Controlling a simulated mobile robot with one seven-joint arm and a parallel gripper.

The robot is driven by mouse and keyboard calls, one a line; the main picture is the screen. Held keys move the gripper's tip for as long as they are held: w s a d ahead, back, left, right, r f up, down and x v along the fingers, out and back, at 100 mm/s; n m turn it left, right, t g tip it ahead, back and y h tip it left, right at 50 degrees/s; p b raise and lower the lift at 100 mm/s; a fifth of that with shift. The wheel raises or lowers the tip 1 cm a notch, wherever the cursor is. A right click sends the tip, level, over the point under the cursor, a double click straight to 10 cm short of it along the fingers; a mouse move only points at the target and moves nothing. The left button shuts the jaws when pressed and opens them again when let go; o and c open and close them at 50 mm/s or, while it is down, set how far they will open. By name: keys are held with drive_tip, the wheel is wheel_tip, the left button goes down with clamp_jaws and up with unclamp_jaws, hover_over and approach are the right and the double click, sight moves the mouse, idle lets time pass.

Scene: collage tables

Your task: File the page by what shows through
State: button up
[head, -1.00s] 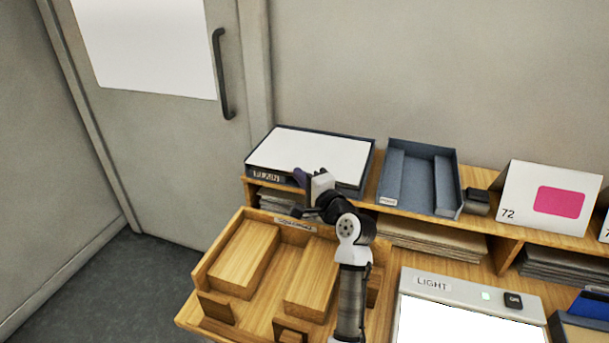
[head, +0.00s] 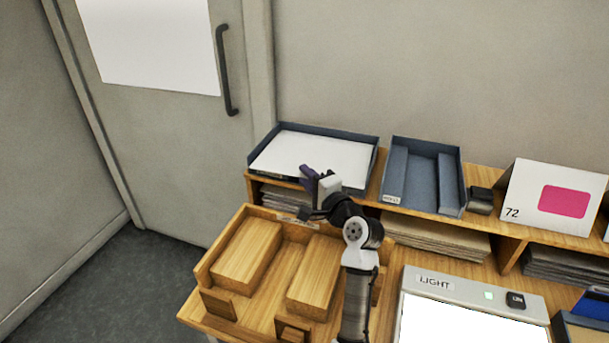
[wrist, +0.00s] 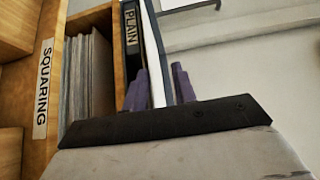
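The white page (head: 310,152) lies on the blue-grey tray at the back left of the shelf. The wrist view shows this tray's PLAIN label (wrist: 132,28). The tray's back rim (head: 330,132) shows behind the page, and the page's front part covers most of the tray front in the head view. My gripper (head: 306,178) is at the tray's front edge. In the wrist view its purple fingers (wrist: 160,88) stand apart, with the page's white edge (wrist: 155,70) between them. A narrow gap shows beside the upper finger. The light panel (head: 425,283) glows white at the lower right.
An empty second tray (head: 423,180) stands to the right, beside a small black block (head: 481,200) and a pink-patch card marked 72 (head: 520,190). The wooden squaring tray (head: 205,265) is below my gripper. Stacked sheets (head: 430,237) fill the shelf slots.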

drive_tip(key=v, duration=1.2)
drive_tip(key=shift+s, duration=0.15)
drive_tip(key=shift+c, duration=0.5)
